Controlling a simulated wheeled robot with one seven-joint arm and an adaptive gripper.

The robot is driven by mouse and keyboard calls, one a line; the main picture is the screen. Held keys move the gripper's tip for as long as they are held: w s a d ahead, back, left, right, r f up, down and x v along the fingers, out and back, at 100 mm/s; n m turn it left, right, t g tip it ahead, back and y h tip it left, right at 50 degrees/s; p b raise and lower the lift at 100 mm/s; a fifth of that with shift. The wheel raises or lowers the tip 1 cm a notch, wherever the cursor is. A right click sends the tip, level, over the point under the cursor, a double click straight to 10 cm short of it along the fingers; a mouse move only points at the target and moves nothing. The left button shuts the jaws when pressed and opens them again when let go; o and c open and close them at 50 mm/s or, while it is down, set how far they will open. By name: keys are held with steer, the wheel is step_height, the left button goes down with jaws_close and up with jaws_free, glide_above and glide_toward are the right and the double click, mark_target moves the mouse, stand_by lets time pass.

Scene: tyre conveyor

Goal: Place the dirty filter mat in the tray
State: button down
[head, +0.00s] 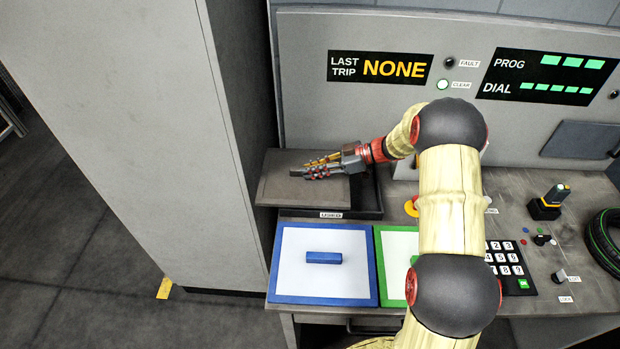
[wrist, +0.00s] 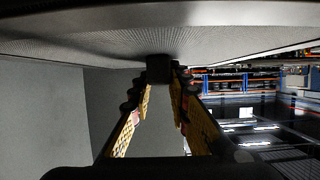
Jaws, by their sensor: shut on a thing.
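The dirty filter mat (head: 285,195) is a flat grey-brown panel, at the left end of the bench in the head view. My gripper (head: 308,171) is above it, fingers pointing left, shut on a small dark grip on its top. In the wrist view the mat (wrist: 150,35) spans the top of the picture, and the fingers (wrist: 160,85) close on its black grip. The dark tray (head: 370,213), by a label reading USED, shows right of and below the mat, which covers most of it. I cannot tell whether the mat touches the tray floor; its left edge appears to reach past the tray.
A blue-framed white panel (head: 345,275) with a blue grip lies in front of the tray. A green-framed panel (head: 396,245) is beside it, partly behind my arm. A tall grey cabinet (head: 140,110) stands close on the left. A keypad (head: 508,262) and a black tyre (head: 603,240) are right.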

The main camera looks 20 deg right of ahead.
steer(key=shift+w+f, duration=1.05)
steer(key=shift+f, duration=0.15)
step_height(320, 180, down, 3)
steer(key=shift+w+f+b, duration=0.1)
steer(key=shift+b, duration=0.65)
steer(key=c, duration=1.7)
jaws_free()
steer(key=shift+f, duration=0.1)
